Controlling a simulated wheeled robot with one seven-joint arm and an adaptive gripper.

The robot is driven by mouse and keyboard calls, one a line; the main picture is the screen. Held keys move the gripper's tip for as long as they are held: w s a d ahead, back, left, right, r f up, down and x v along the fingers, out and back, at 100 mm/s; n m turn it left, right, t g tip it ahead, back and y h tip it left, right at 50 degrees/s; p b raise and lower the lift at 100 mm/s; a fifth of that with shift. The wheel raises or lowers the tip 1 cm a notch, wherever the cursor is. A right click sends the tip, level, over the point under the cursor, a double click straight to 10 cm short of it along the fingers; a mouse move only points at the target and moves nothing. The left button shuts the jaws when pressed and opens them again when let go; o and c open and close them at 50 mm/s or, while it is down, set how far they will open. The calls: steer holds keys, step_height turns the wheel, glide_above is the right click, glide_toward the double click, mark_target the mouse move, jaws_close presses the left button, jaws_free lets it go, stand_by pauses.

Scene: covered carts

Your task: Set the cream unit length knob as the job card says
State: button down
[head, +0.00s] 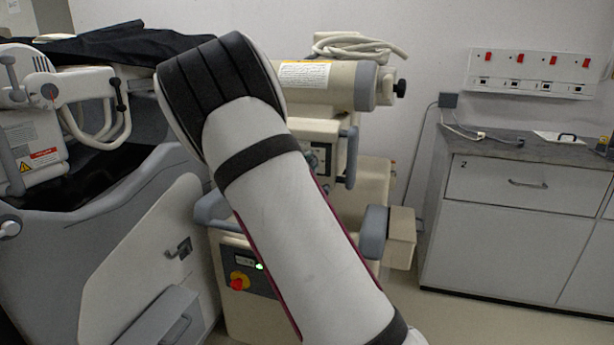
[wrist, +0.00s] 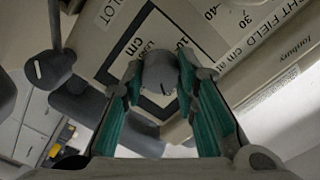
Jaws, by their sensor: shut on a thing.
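The cream unit (head: 330,95) stands behind my arm in the head view, and the arm hides part of its front. In the wrist view, a round grey knob (wrist: 160,70) sits on its cream panel (wrist: 105,40), inside a black-framed label with "cm" and partly covered letters. The number scale beside it shows 40 and 30. My gripper (wrist: 158,84) is shut on this grey knob, with teal pads on both sides. A dark mark shows on the knob's lower part. The knob's full name is covered. My gripper is hidden in the head view. I cannot make out a job card.
A second grey knob with a white line (wrist: 50,70) is at the left in the wrist view. A draped machine (head: 100,230) stands close at left. A counter (head: 540,155) with cables is at right, with open floor before it.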

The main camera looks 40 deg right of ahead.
steer(key=m+b, duration=1)
steer(key=b, duration=0.6)
steer(key=shift+f+m, duration=0.15)
steer(key=shift+m, duration=0.25)
steer(key=shift+a+b, duration=0.1)
steer(key=shift+b, duration=0.3)
steer(key=c, duration=1.3)
jaws_free()
